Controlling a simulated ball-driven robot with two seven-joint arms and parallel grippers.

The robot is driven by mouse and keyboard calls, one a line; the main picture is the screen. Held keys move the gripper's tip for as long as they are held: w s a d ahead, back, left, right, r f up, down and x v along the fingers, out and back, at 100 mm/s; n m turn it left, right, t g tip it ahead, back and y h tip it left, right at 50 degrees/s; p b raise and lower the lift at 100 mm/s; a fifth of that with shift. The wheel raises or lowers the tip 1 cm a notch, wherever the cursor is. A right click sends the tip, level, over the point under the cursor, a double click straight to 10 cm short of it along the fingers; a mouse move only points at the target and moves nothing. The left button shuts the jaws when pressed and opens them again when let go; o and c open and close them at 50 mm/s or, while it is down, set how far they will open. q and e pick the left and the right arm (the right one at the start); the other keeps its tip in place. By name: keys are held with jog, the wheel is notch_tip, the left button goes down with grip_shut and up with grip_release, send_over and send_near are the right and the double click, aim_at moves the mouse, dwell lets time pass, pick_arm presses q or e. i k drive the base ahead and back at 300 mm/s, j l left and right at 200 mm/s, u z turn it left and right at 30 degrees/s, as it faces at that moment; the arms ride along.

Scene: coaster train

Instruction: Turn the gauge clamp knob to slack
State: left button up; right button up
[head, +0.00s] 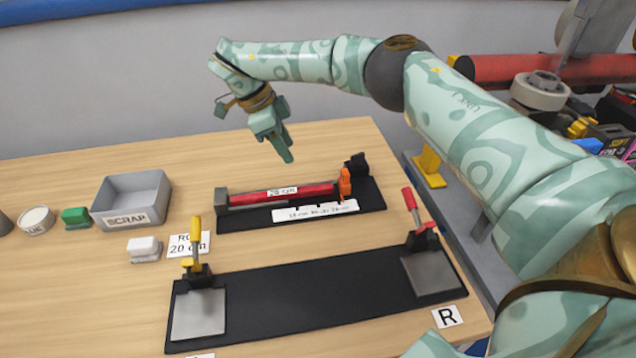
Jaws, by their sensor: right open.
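The gauge (232,221) is a black base at the back of the table. A red bar labelled 20 cm (310,192) lies in it, between a grey end block (222,200) and an orange clamp piece (345,184). A black knob-like part (357,163) stands at the right end behind the orange piece; its turned position cannot be told. My right gripper (287,155) points down above and behind the bar, left of the knob and apart from it. It is open and appears empty. My left gripper is not in view.
In front lies a black fixture (320,295) with a yellow-handled clamp (195,235) and a red-handled clamp (412,208). A grey SCRAP bin (132,200), a green block (75,216) and a white block (145,247) stand left. My right arm spans the upper right.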

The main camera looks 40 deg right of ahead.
aim_at(356, 159)
jog(key=z, duration=1.05)
